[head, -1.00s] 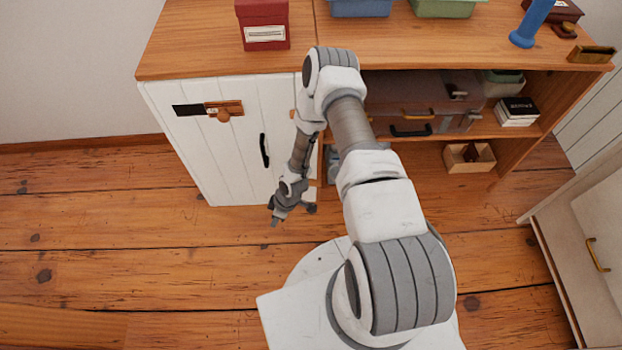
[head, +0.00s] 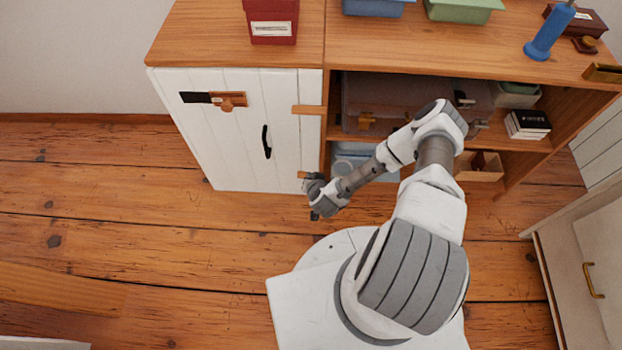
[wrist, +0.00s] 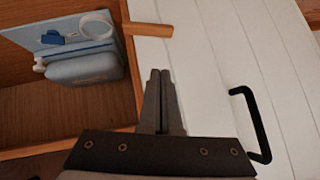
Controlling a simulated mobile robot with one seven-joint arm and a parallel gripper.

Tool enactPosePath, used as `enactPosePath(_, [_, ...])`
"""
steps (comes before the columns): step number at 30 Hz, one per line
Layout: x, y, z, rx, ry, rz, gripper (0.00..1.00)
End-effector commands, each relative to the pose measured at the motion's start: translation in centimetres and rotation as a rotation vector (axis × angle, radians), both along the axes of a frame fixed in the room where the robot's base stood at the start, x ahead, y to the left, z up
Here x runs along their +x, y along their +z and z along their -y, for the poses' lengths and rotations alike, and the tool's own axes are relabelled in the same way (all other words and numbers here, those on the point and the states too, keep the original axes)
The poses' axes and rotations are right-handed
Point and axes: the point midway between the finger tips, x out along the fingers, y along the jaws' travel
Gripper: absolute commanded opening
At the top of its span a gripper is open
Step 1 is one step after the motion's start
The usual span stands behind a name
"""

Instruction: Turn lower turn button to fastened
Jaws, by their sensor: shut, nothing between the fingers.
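The lower turn button (head: 302,174) is a small wooden bar on the white cabinet door's right edge. In the head view only its left end shows; my gripper hides the rest. In the wrist view the lower turn button (wrist: 150,30) lies crosswise, from the post beside the open compartment onto the door. My gripper (head: 315,213) is in front of the door's lower right corner. In the wrist view my gripper (wrist: 160,74) is shut and empty, its tips apart from the button in the picture. The upper turn button (head: 309,110) lies level across door edge and post.
The white door (head: 230,140) has a black handle (head: 266,142) and a brown latch (head: 228,100). Open shelves to the right hold a suitcase (head: 385,98) and a blue case (wrist: 85,67). Bare floor (head: 110,220) lies left of my base.

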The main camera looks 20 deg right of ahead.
Motion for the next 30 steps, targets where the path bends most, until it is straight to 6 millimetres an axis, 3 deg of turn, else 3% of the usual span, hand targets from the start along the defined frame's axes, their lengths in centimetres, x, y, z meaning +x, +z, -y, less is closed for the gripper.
enactPosePath(1, [0.8, -1.3, 0.1, 0.0, -0.002, 0.001, 0.0])
enactPosePath(10, [5.4, -5.7, 0.3, -0.001, -0.001, 0.0, 0.0])
enactPosePath(18, [5.4, -8.5, -0.7, 0.0, 0.003, -0.001, 0.0])
enactPosePath(30, [5.5, -8.8, -0.8, 0.0, 0.004, -0.001, 0.0])
